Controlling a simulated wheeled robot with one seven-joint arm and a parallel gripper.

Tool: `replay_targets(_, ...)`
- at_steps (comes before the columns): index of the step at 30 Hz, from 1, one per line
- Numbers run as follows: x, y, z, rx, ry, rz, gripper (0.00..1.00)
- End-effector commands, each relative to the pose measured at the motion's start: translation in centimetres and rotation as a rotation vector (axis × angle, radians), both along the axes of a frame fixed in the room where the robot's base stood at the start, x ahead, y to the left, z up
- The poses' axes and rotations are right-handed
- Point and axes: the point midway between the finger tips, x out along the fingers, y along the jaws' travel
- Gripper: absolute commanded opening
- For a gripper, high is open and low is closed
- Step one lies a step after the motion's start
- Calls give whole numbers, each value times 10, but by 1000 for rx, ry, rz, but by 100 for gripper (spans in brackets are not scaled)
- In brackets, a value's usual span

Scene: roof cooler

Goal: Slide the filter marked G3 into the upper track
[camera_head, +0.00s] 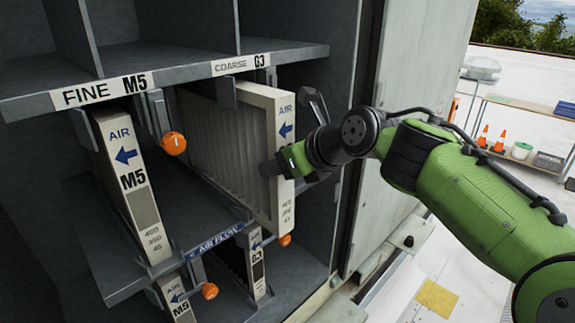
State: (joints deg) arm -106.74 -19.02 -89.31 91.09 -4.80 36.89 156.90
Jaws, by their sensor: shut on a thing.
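The held filter (284,115) has a pale frame, grey pleats and an end label with "AIR", a blue left-pointing arrow and small numbers. My gripper (285,166) is shut on its end edge, hiding the middle of the label, so I cannot read its grade. The filter stands upright below the "COARSE G3" shelf label (240,65), its far part reaching back into the upper right bay. I cannot tell how its edges sit in the track. A dark filter marked G3 (256,265) stands in the lower bay.
An upper M5 filter (130,175) stands left, below the "FINE M5" label (103,90); another M5 filter (177,298) is below. Orange knobs on latches (173,143) (209,290) hang near the tracks. The cabinet wall (345,200) is right.

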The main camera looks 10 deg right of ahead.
Motion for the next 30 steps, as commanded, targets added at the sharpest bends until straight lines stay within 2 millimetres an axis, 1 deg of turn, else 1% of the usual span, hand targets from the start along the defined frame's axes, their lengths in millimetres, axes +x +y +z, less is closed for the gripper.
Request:
replay_targets(8,3,3,2,2,-6,3,0)
replay_targets(30,51,39,2,3,-5,3,0)
